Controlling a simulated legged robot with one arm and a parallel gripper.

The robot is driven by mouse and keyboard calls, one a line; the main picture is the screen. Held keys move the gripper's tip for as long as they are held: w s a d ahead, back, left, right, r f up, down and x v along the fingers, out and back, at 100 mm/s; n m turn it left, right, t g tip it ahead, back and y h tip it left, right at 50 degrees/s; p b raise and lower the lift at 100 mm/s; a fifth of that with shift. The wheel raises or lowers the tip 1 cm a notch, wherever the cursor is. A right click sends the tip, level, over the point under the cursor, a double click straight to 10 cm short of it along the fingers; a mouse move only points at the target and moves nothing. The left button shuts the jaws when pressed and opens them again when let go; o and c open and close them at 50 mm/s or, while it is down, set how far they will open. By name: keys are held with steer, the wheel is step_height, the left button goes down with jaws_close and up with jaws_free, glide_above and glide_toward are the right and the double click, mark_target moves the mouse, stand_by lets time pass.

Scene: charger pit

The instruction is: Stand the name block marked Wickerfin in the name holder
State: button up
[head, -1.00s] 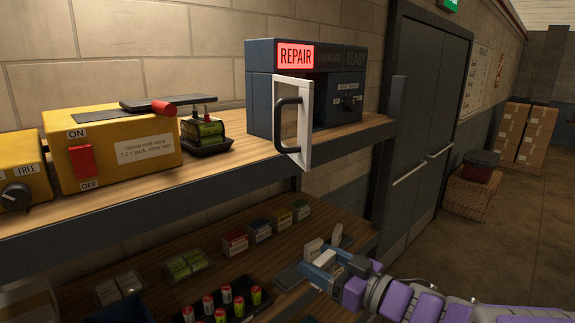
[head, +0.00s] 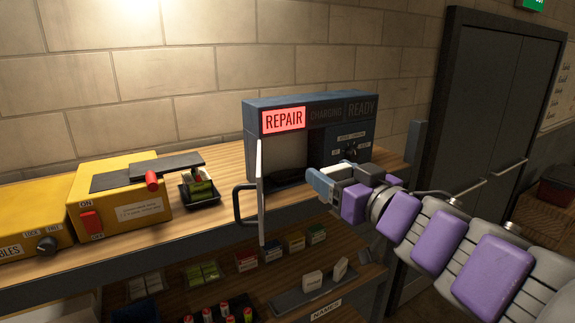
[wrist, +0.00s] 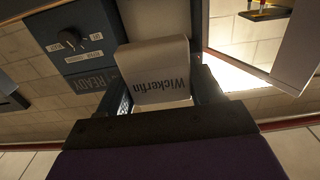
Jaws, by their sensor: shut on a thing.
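The name block marked Wickerfin (wrist: 158,72) is white and fills the space between my fingers in the wrist view, its lettering upside down there. My gripper (head: 322,180) is shut on it, in front of the dark blue charger box (head: 292,109) and to the right of its open white door (head: 261,190). I cannot pick out the name holder for sure. A dark tray labelled NAMES (head: 326,309) on the lower shelf bears other white blocks (head: 313,281).
The box's REPAIR sign (head: 283,118) is lit red. Its door with a dark handle (head: 240,205) sticks out over the shelf edge. Small coloured boxes (head: 295,241) stand below.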

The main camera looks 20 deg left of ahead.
glide_toward(280, 157)
steer(key=w+a+r, duration=0.1)
steer(key=w+a, duration=0.1)
steer(key=w+a+r, duration=0.1)
steer(key=a+r, duration=0.1)
steer(key=shift+w+a+r, duration=0.15)
steer(key=shift+w+r, duration=0.15)
steer(key=shift+w, duration=0.1)
steer(key=shift+w+a, duration=0.35)
steer(key=shift+w, duration=0.1)
step_height(280, 157, down, 3)
steer(key=shift+s+r+b, duration=0.1)
steer(key=shift+r+b, duration=0.05)
steer(key=shift+b, duration=0.75)
steer(key=shift+f, duration=0.45)
steer(key=shift+r, duration=0.1)
steer(key=o, duration=1.1)
steer(key=shift+c, duration=0.2)
